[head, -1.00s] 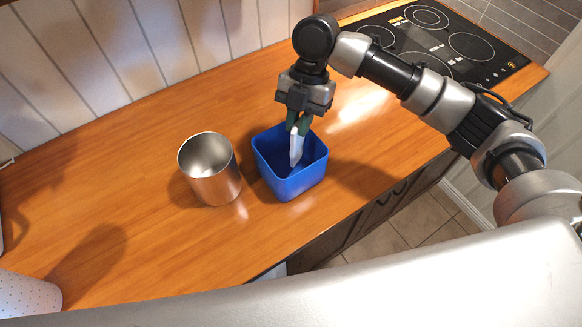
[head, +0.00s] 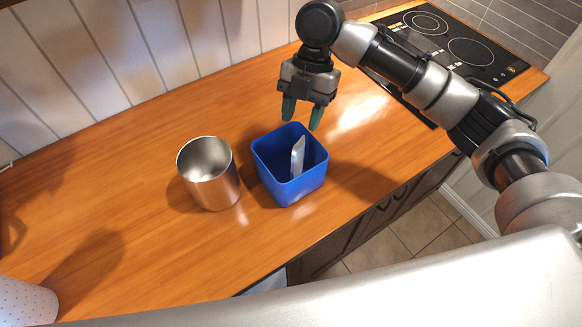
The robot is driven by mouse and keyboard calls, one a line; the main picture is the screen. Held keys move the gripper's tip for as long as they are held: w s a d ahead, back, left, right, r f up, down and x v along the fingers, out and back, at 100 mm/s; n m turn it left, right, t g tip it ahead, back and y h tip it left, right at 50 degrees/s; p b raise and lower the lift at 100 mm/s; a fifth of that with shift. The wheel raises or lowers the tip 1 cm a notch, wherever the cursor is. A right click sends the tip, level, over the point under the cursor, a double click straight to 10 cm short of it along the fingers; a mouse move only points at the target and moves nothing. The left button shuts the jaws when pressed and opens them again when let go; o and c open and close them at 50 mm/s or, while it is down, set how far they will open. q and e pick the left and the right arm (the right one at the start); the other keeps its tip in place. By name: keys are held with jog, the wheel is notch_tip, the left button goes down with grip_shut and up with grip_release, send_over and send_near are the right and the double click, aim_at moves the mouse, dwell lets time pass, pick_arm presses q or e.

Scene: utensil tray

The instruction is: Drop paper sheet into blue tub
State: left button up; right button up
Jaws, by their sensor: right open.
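The blue tub (head: 291,193) stands on the wooden counter near its front edge. The white paper sheet (head: 298,157) is inside the tub, standing tilted, with its upper end near the rim level. My right gripper (head: 301,117) is above the back of the tub, open and empty, its fingertips apart and clear of the sheet. My left gripper is not in the head view.
A metal cylinder container (head: 210,177) stands just left of the tub. A black cooktop (head: 455,45) lies at the back right. A white dotted object (head: 25,302) is at the lower left. The counter (head: 110,190) is clear on the left.

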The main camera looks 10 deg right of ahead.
jog(key=b+v, duration=0.1)
jog(key=v, duration=0.7)
jog(key=shift+f, duration=0.1)
